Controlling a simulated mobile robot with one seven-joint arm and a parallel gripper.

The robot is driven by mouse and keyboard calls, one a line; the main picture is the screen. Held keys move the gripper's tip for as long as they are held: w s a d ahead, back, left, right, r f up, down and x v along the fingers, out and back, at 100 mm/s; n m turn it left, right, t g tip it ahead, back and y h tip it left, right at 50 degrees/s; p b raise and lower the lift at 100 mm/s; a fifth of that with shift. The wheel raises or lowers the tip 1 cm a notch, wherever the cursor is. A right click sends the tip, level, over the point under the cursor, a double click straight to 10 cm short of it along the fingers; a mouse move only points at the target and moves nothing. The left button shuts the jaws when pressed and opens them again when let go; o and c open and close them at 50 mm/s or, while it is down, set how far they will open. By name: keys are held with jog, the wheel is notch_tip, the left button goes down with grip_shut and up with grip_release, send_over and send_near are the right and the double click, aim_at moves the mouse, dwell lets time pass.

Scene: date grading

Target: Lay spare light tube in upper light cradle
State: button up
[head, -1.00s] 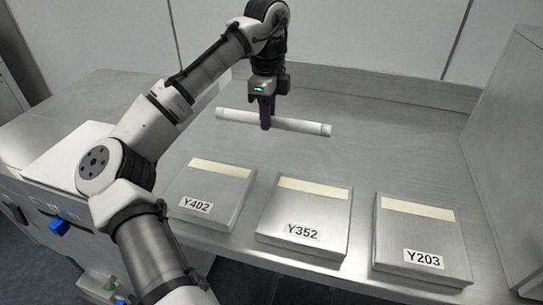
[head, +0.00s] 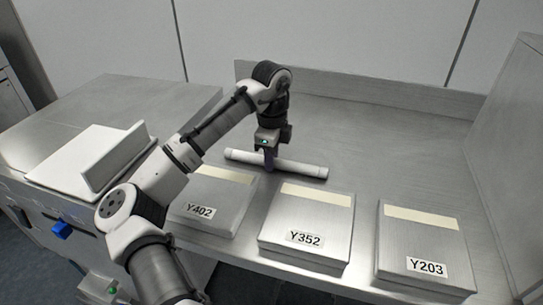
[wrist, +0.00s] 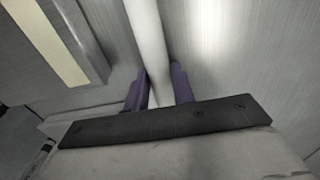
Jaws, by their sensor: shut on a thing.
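The spare light tube (head: 300,168) is a white cylinder. It lies level, running left to right, just behind the boxes marked Y402 and Y352 in the head view. My gripper (head: 269,165) is shut on it from above, near its middle. In the wrist view the tube (wrist: 149,40) passes between the two purple fingers of my gripper (wrist: 160,88). The tube is low over the metal bench; I cannot tell whether it touches the surface. I cannot make out a light cradle in these views.
Three metal boxes, Y402 (head: 222,190), Y352 (head: 312,220) and Y203 (head: 420,243), stand along the front of the metal bench (head: 400,140). A white angled piece (head: 80,165) stands at the left. The bench behind the tube and to its right is clear.

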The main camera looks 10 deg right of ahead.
jog(key=shift+f, duration=0.15)
jog(key=o, duration=1)
